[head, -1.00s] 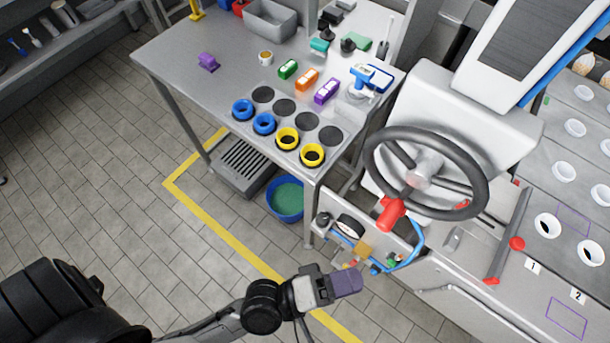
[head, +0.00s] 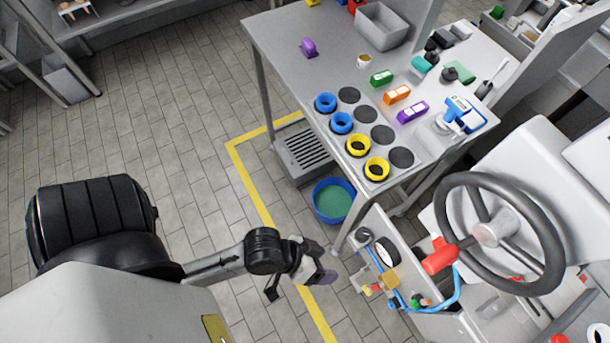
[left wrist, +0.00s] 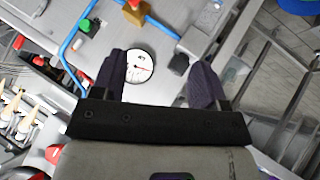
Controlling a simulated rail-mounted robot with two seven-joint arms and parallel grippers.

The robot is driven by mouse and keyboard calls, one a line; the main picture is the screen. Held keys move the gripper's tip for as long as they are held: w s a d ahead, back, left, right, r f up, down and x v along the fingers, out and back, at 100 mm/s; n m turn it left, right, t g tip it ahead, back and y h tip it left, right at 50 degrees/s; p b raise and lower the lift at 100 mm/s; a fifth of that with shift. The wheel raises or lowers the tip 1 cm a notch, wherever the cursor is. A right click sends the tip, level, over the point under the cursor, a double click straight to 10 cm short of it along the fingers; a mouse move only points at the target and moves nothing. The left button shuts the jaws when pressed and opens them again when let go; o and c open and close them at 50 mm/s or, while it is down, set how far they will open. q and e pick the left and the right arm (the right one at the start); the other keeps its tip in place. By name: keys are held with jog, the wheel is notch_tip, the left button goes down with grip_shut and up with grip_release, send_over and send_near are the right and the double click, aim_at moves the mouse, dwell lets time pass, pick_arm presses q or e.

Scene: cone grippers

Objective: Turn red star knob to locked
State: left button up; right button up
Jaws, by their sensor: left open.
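My left gripper (head: 302,284) is open and empty, over the floor to the left of the valve panel (head: 400,262). In the left wrist view its two dark fingers (left wrist: 158,78) are apart and point at the panel, with a round white gauge (left wrist: 139,66) seen between them. A small red part (left wrist: 133,4) shows at the top edge by an orange-brown block (left wrist: 136,14). Small red pieces (head: 376,288) also show near that block in the head view. They are too small to tell whether one is the star knob or how it is turned. My right gripper is out of view.
A blue hose (head: 456,292) loops along the panel. A steel table (head: 280,50) with coloured rings stands behind; a blue bucket (head: 333,200) sits below. The floor left is free.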

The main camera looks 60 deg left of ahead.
pick_arm(q)
jog(key=s+a+f+m+g+y, duration=0.1)
jog(key=a+f+y, duration=0.1)
jog(key=a, duration=0.3)
jog(key=shift+s+f+g+y, duration=0.25)
jog(key=shift+s+g+y, duration=0.05)
jog(key=shift+s+g, duration=0.1)
jog(key=shift+a, duration=0.2)
jog(key=s+a+f+m+g+y, duration=0.1)
jog(key=s+a+g+y, duration=0.15)
jog(key=a, duration=0.35)
notch_tip(320, 180, up, 38)
jog(key=p, duration=3.7)
jog(key=shift+s+d+f+p, duration=0.2)
jog(key=shift+f+p, duration=0.05)
jog(key=shift+p, duration=0.15)
jog(key=shift+d, duration=0.1)
